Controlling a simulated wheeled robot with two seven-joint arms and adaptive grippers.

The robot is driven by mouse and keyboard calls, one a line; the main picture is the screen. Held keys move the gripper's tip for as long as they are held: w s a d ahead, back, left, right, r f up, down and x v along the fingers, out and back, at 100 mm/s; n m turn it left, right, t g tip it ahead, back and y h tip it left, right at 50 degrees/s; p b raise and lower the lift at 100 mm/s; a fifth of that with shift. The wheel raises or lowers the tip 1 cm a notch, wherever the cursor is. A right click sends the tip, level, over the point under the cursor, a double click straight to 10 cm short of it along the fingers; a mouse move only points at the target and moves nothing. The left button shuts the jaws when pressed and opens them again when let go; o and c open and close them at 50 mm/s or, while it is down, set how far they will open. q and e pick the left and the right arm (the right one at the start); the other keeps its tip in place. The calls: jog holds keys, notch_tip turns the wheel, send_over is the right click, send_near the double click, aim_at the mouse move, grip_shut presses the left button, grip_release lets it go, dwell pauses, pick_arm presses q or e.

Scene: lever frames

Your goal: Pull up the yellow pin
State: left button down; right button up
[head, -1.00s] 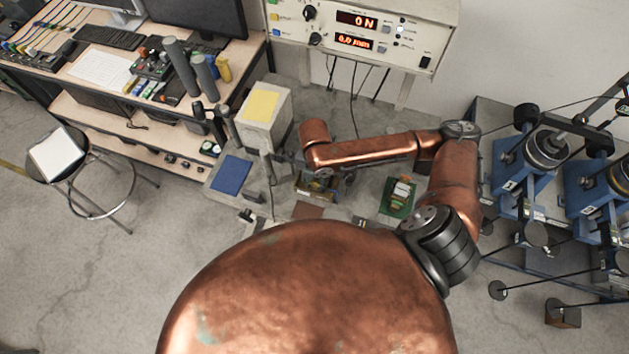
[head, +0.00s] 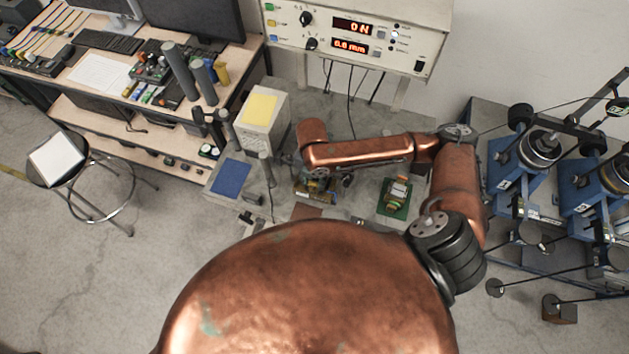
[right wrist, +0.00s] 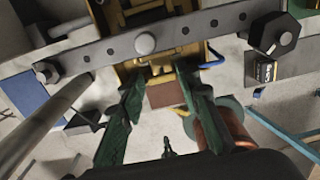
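My right gripper (right wrist: 164,95) is open in the right wrist view, its two green fingers spread with nothing between the tips. A yellow frame (right wrist: 131,76) lies just beyond the fingertips, partly behind a grey bar (right wrist: 100,52) with holes and a round bolt head. I cannot tell a separate yellow pin from the yellow parts there. In the head view, a small yellow-brown device (head: 318,190) sits under my right arm, partly hidden by it. The right gripper is small and dark there, by the grey posts. My left gripper is not in view.
In the head view, a beige box with a yellow top (head: 260,108), a blue pad (head: 231,178) and a green board (head: 395,197) stand around the arm.

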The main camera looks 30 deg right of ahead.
aim_at(313, 184)
jog(key=shift+o, duration=1.3)
jog(key=shift+s+f, duration=0.1)
notch_tip(313, 184, up, 12)
